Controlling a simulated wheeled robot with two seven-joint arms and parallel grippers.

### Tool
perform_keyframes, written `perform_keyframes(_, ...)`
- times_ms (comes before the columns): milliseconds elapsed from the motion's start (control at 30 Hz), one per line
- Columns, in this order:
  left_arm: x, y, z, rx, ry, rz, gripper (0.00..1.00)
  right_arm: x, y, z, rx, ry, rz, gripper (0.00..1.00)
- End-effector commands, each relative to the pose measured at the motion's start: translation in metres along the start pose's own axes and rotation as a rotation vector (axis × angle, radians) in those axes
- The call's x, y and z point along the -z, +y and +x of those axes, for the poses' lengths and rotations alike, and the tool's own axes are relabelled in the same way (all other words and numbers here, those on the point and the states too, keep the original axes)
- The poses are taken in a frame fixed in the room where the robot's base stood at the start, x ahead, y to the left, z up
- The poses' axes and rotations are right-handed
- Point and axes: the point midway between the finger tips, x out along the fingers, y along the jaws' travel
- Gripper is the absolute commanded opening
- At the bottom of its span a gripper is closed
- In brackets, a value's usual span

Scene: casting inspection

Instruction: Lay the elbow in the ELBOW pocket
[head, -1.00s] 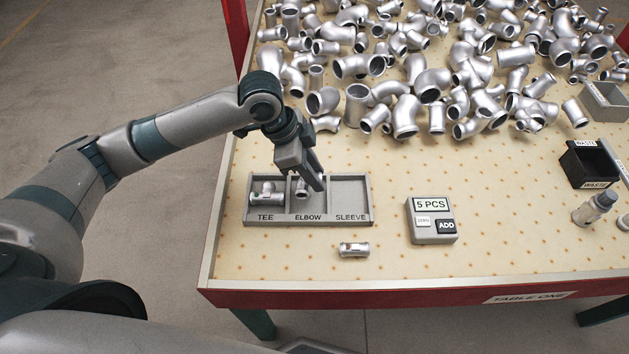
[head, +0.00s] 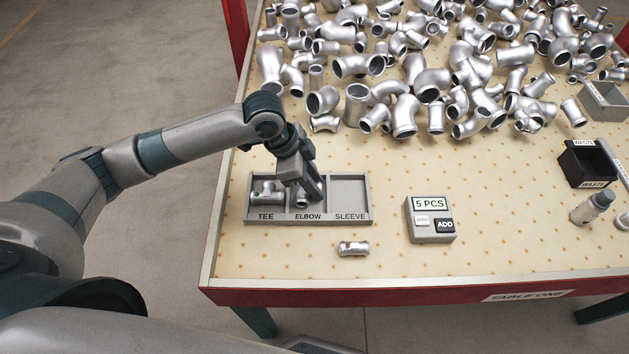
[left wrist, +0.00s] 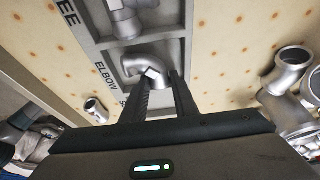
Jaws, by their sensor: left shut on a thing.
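The elbow (left wrist: 143,66) is a silver curved pipe fitting between the fingertips of my left gripper (left wrist: 158,82), which is shut on it. In the head view the elbow (head: 302,201) shows just under my left gripper (head: 307,190), inside the ELBOW pocket, the middle one of the grey tray (head: 308,220). I cannot tell whether it touches the pocket floor. A silver tee (head: 266,196) lies in the TEE pocket on the left. The SLEEVE pocket on the right is empty. My right gripper is out of view.
A short silver sleeve (head: 354,248) lies on the table in front of the tray. A counter box (head: 431,220) reading 5 PCS stands to its right. A heap of castings fills the back.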

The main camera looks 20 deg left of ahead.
Motion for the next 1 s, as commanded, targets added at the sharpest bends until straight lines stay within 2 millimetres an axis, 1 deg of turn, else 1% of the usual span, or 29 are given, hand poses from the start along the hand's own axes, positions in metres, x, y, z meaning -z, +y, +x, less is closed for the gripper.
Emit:
perform_keyframes(167, -0.001, 0.000, 0.002, 0.000, 0.001, 0.000, 0.00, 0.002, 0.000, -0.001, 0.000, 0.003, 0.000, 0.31)
perform_keyframes(200, -0.001, 0.000, 0.002, 0.000, 0.000, 0.000, 0.34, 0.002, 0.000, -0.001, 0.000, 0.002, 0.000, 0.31)
perform_keyframes(500, -0.001, 0.000, 0.002, 0.000, 0.000, 0.000, 0.34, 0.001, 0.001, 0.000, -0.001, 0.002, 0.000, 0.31)
perform_keyframes(667, 0.000, -0.001, -0.003, 0.001, -0.001, 0.000, 0.34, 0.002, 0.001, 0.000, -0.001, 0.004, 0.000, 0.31)
perform_keyframes(767, -0.001, -0.001, -0.011, 0.002, -0.001, 0.000, 0.34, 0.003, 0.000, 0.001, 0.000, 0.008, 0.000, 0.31)
perform_keyframes(867, 0.000, -0.001, -0.024, 0.003, 0.001, 0.001, 0.34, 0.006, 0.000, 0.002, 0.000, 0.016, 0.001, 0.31)
perform_keyframes(1000, 0.000, -0.002, -0.047, 0.004, 0.000, 0.000, 0.34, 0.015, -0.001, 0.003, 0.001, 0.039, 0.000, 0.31)
